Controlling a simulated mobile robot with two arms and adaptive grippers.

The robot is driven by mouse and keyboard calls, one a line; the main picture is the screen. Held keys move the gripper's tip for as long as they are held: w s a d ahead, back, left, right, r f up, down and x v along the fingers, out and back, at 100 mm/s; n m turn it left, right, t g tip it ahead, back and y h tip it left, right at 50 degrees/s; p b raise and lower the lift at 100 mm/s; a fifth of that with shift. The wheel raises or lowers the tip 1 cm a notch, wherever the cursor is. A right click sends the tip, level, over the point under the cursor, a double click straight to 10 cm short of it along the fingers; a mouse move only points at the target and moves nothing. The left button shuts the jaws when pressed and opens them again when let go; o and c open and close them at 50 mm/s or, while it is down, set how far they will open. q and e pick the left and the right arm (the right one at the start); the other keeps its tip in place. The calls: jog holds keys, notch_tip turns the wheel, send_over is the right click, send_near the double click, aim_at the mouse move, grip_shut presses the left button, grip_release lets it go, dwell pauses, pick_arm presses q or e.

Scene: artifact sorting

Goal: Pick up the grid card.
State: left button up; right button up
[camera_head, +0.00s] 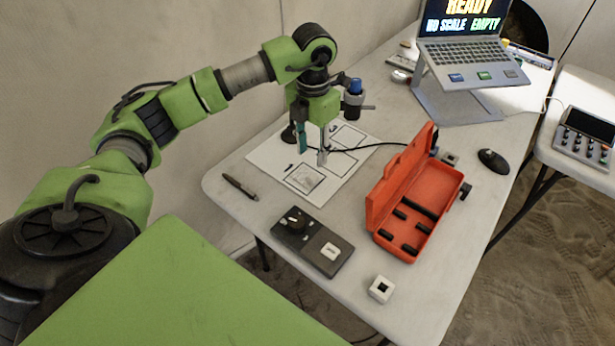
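A white sheet (268,157) with outlined rectangles lies at the left end of the table. A greyish card-like rectangle (304,178) shows inside the front outline. It may be the grid card, but its pattern is too small to tell. My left gripper (312,156) points down over the sheet, just behind this rectangle. Its two fingers are apart with nothing visible between them. The gripper and its arm hide part of the sheet. My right gripper is not in view.
A pen (240,187) lies left of the sheet. A dark device (313,242) stands in front. An open orange case (450,190) stands right of it, near a small white block (381,289). A laptop (462,50) on a stand and a mouse (493,161) are farther back.

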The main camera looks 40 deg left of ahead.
aim_at(310, 178)
pick_arm(q)
notch_tip(310, 178, down, 3)
jog(key=shift+f, duration=0.2)
jog(key=shift+s+f+p, duration=0.15)
jog(key=shift+f+p, duration=0.2)
jog(key=shift+f, duration=1)
jog(key=shift+s+f+p, duration=0.1)
jog(key=shift+f+p, duration=0.2)
jog(key=shift+f, duration=1.05)
jog(key=c, duration=0.9)
